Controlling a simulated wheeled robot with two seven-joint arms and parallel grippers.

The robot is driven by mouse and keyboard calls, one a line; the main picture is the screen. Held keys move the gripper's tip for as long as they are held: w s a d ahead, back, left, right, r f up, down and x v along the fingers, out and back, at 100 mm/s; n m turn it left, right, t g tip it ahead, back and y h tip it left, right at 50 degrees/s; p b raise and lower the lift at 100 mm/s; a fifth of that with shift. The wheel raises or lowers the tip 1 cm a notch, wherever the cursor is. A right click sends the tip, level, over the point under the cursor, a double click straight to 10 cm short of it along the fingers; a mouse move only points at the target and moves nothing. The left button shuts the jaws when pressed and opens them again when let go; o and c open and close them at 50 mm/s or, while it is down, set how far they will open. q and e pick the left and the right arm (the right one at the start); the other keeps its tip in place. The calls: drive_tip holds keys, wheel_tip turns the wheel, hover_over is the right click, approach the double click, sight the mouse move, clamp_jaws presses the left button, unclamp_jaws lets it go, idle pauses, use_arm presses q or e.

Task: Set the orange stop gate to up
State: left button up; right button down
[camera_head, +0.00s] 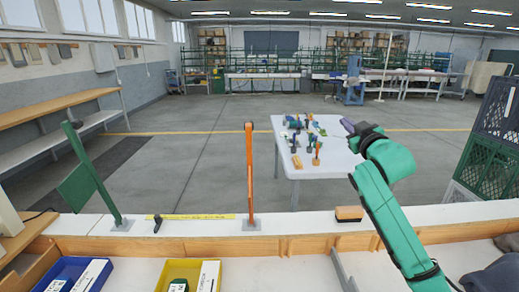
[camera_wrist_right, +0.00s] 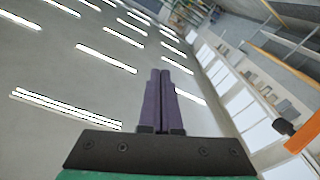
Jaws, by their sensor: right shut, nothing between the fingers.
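The orange stop gate (camera_head: 250,175) stands upright on a small grey base plate on the white ledge, near the middle of the head view. Its arm points straight up and ends in a dark tip. An orange piece, likely part of the gate, also shows at the right edge of the right wrist view (camera_wrist_right: 303,137). My right gripper (camera_head: 346,124) is raised, to the right of the gate and apart from it. Its purple fingers (camera_wrist_right: 160,75) are closed together with nothing between them. My left gripper is not in view.
A green gate (camera_head: 88,175) leans on the ledge at left. A small wooden block (camera_head: 349,213) sits on the ledge right of the orange gate. Blue (camera_head: 67,267) and yellow (camera_head: 165,270) bins stand in front. Green crates (camera_head: 487,160) are stacked at right.

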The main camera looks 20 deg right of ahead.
drive_tip(key=s+a+f+n+y+b, duration=0.1)
drive_tip(key=s+a+f+n+y, duration=0.15)
drive_tip(key=a+n+y, duration=0.4)
drive_tip(key=s+a+f+n+y, duration=0.2)
drive_tip(key=s+a+n+y, duration=0.1)
drive_tip(key=a+n, duration=0.7)
drive_tip(key=s+a+f+n+y+b, duration=0.1)
drive_tip(key=s+a+f+n+y, duration=0.2)
drive_tip(key=a+n+y, duration=0.35)
drive_tip(key=w+a+r+p, duration=0.1)
drive_tip(key=w+a+p, duration=0.1)
drive_tip(key=w, duration=0.4)
drive_tip(key=w+a+r+n+h+p, duration=0.1)
drive_tip(key=w+r+p, duration=0.1)
drive_tip(key=w+p, duration=0.3)
drive_tip(key=shift+w+a+h, duration=0.3)
drive_tip(key=shift+w+a, duration=0.05)
drive_tip(key=shift+w, duration=0.6)
drive_tip(key=shift+w+r, duration=0.1)
